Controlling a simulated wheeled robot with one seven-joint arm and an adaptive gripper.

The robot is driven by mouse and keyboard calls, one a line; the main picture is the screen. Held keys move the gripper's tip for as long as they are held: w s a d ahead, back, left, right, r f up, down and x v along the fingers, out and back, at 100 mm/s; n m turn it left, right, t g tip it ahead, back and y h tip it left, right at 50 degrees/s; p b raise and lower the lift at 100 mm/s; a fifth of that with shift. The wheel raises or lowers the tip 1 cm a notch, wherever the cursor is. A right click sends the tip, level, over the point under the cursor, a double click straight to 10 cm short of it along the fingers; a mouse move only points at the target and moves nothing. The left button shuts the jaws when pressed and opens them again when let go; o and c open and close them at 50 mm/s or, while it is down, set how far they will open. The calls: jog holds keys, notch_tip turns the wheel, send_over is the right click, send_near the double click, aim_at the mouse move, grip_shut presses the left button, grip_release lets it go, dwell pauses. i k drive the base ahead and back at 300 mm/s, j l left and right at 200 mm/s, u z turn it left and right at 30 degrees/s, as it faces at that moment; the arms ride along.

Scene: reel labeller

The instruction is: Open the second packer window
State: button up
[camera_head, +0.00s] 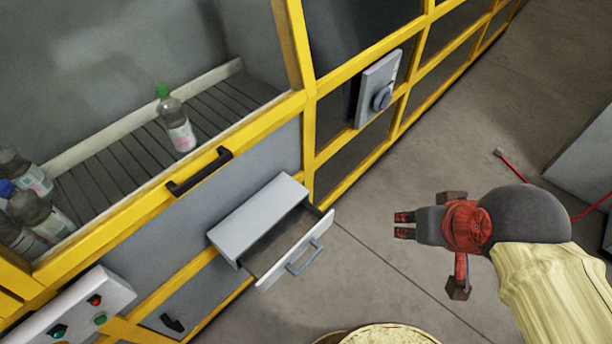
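A yellow-framed packer window (265,122) fills the upper left, with a black bar handle (198,171) on its lower rail. The frame looks shut against the machine. Which window counts as second cannot be told. Bottles show behind it: one with a green cap (178,125) stands on a slatted conveyor (125,160), and several more stand at the left edge. My gripper (404,225) is at the right, over the floor, pointing left. It is well apart from the handle and touches nothing visible. Its finger opening is unclear from this angle.
An open grey drawer (270,235) juts out below the window, between it and my gripper. A button panel (75,310) is at lower left. A grey box with a round knob (379,92) sits on the frame. A red cable (515,168) lies at right. Floor between is clear.

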aim_at(14, 277)
jog(key=u, duration=1.5)
